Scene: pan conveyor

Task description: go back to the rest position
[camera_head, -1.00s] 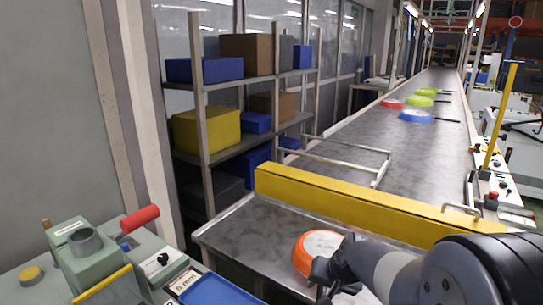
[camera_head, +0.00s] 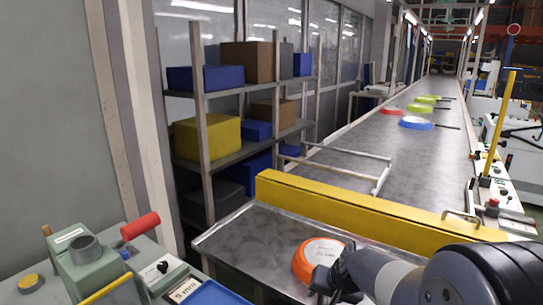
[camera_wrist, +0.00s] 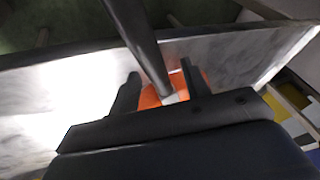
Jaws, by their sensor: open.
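An orange pan (camera_head: 304,264) with a pale base lies at the near end of the conveyor, on the metal surface in front of the yellow bar. My gripper (camera_head: 324,283) is low beside the pan's right edge, and my arm hides part of the pan. In the wrist view my gripper (camera_wrist: 160,78) is open, with one finger on each side of the pan's dark handle (camera_wrist: 143,40). The orange pan (camera_wrist: 150,98) shows partly behind the fingers. I cannot tell whether either finger touches the handle.
A yellow bar (camera_head: 350,207) crosses the conveyor (camera_head: 345,160) behind the pan. Red (camera_head: 391,110), green and blue (camera_head: 416,123) pans lie farther up the belt. A shelf with boxes (camera_head: 207,135) stands at left. A green machine (camera_head: 88,255) with a red handle is at near left.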

